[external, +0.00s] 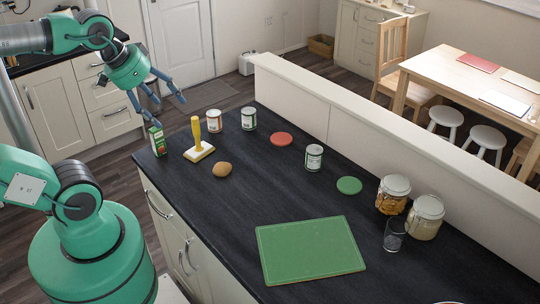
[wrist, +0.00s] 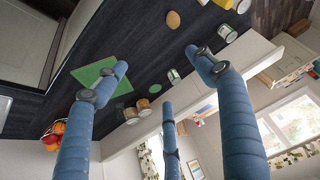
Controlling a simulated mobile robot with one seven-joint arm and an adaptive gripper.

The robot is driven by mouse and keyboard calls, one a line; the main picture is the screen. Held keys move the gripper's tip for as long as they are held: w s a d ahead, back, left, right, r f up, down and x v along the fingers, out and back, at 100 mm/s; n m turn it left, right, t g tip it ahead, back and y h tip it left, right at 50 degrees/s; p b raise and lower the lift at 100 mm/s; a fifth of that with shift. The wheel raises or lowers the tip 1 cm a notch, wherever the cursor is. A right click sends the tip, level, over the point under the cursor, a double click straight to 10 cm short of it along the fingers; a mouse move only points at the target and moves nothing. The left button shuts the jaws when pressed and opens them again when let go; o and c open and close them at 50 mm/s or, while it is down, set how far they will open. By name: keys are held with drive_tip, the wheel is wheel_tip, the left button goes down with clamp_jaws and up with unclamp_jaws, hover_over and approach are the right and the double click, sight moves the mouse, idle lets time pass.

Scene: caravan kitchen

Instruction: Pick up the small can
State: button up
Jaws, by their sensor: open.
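Three white-labelled cans stand upright on the dark counter: one at the far edge (external: 215,121), one to its right (external: 249,119), and one farther along near the low wall (external: 314,158). They look alike, and I cannot surely tell which is the small can. The one by the wall looks smallest in the wrist view (wrist: 174,76), where another can (wrist: 227,33) also shows. My gripper (external: 167,104) is open and empty, its blue fingers spread above the counter's far left end, above and left of the cans. The fingers (wrist: 157,62) touch nothing.
Red (external: 281,139) and green (external: 349,185) discs flank the wall-side can. Jars (external: 392,195), a glass (external: 394,234) and a green board (external: 310,250) are farther right. Mid-counter is clear.

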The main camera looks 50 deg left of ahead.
drive_tip(key=shift+w+r, duration=0.1)
drive_tip(key=m+g+p, duration=0.4)
drive_tip(key=g+p, duration=0.1)
drive_tip(key=g, duration=0.1)
hover_over(214, 112)
wheel_tip(214, 112, down, 19)
drive_tip(key=shift+f, duration=0.2)
drive_tip(key=shift+f+b, duration=0.3)
drive_tip(key=shift+f, duration=3.95)
